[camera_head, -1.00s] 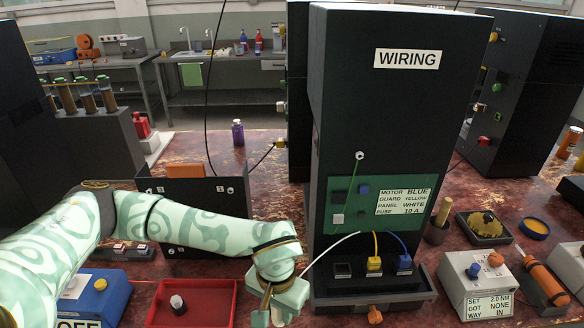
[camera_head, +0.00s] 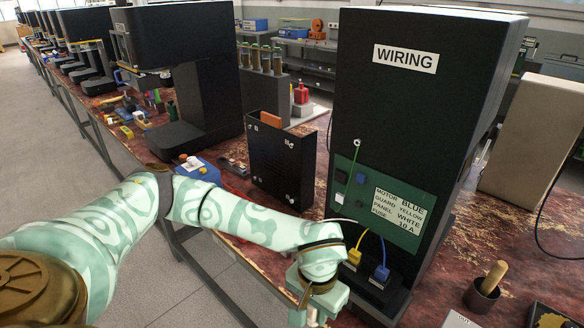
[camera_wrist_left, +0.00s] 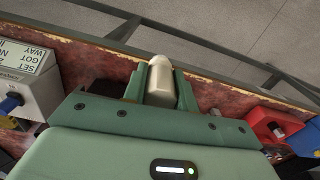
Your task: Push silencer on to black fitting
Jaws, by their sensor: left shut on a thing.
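My left gripper (camera_head: 314,314) is low at the bottom of the head view, in front of the black WIRING tower, with its fingertips hardly showing there. In the left wrist view its two green fingers are shut on a cream-white, round-ended silencer (camera_wrist_left: 160,86), which sticks out a little past the fingertips. The silencer does not show clearly in the head view. I cannot pick out the black fitting in either view. My right gripper is not in view.
The WIRING tower (camera_head: 420,110) stands right of my left arm, with yellow (camera_head: 353,257) and blue (camera_head: 381,272) plugs at its foot. A black panel (camera_head: 280,165) stands behind the arm. A red tray (camera_wrist_left: 268,117) and a labelled box (camera_wrist_left: 38,82) flank the gripper.

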